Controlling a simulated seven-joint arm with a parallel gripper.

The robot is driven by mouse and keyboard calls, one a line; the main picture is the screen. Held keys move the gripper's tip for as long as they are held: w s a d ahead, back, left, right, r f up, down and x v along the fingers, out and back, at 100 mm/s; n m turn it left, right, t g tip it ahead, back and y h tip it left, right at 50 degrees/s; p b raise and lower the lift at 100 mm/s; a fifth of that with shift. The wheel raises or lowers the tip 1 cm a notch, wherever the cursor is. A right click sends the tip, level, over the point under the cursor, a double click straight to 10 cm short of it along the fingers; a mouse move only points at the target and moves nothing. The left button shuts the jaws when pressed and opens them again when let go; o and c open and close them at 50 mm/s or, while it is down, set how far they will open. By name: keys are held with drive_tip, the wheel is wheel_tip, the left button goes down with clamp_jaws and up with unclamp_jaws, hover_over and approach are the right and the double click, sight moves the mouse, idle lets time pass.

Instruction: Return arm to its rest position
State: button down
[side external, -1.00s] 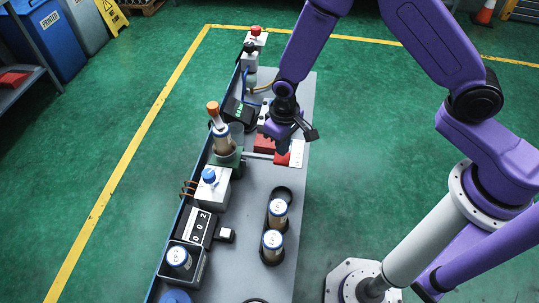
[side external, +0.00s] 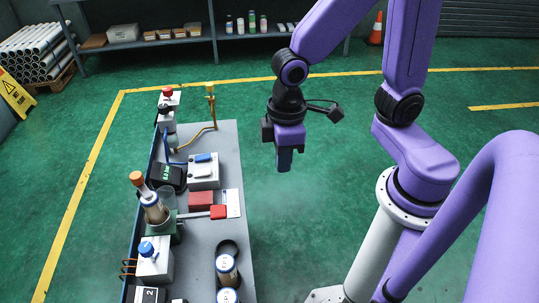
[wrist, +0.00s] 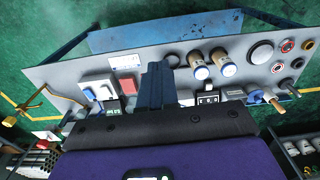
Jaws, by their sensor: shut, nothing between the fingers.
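My gripper (side external: 284,160) is shut and empty. In the side external view it hangs in the air to the right of the grey bench (side external: 225,160), beyond its right edge, with clear space between them. In the wrist view the shut fingers (wrist: 153,88) point out over the bench, which lies below. My purple arm is raised and bent above the floor.
On the bench are a red-handled part (side external: 218,212), a white box with a blue top (side external: 203,170), a corked bottle (side external: 152,205), a brass pipe (side external: 212,100) and white-labelled canisters (side external: 227,268). A shelf (side external: 180,42) stands behind.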

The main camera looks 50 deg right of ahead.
drive_tip(key=s+d+r+n, duration=0.3)
drive_tip(key=s+d+r, duration=0.1)
drive_tip(key=s+d, duration=0.3)
drive_tip(key=shift+s, duration=1)
drive_tip(key=shift+d+r, duration=0.1)
